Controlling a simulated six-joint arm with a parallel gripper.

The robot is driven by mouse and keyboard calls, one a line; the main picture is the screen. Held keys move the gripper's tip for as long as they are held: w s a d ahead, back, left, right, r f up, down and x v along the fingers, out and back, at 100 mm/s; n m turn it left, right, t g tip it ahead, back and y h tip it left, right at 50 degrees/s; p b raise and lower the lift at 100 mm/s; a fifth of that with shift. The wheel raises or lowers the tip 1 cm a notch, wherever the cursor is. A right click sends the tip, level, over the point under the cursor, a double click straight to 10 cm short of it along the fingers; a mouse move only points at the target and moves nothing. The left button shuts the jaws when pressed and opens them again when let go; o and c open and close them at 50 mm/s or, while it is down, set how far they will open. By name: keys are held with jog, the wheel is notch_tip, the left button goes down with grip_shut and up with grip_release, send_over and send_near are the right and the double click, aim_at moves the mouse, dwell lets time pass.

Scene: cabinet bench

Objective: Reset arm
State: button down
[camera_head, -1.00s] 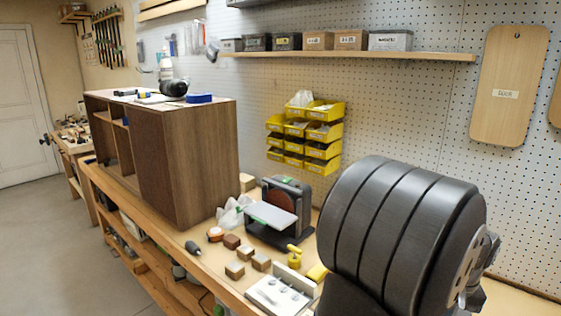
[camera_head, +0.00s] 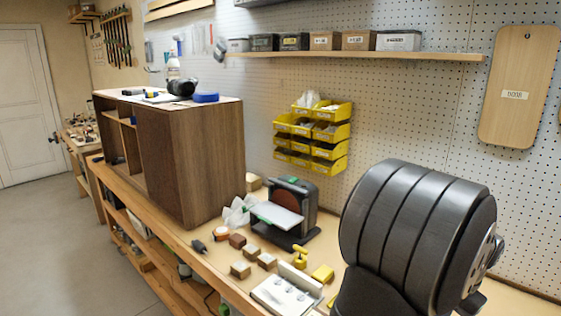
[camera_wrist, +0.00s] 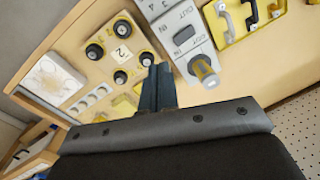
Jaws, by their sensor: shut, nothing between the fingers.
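My gripper (camera_wrist: 158,86) shows in the wrist view with its two dark fingers together, shut and empty. It is over the wooden bench top (camera_wrist: 55,45), apart from the items as far as I can tell. Just beyond the fingertips lie a wooden board with black knobs (camera_wrist: 122,54) on the left and a grey labelled panel (camera_wrist: 178,33) on the right. In the head view a large black part of my arm (camera_head: 415,240) fills the lower right; the fingers are hidden there.
A brown cabinet (camera_head: 205,160) stands on the left of the bench. A disc sander (camera_head: 290,205), wooden blocks (camera_head: 240,270) and a white panel (camera_head: 280,297) sit in front of my arm. Yellow bins (camera_head: 313,138) and a shelf (camera_head: 350,55) are on the pegboard.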

jog(key=shift+w+f+m, duration=0.15)
jog(key=shift+w+m, duration=0.15)
jog(key=shift+m, duration=0.8)
jog(key=shift+w+f+m, duration=0.1)
jog(key=shift+w+m, duration=0.2)
jog(key=shift+m, duration=0.8)
dwell(1.6)
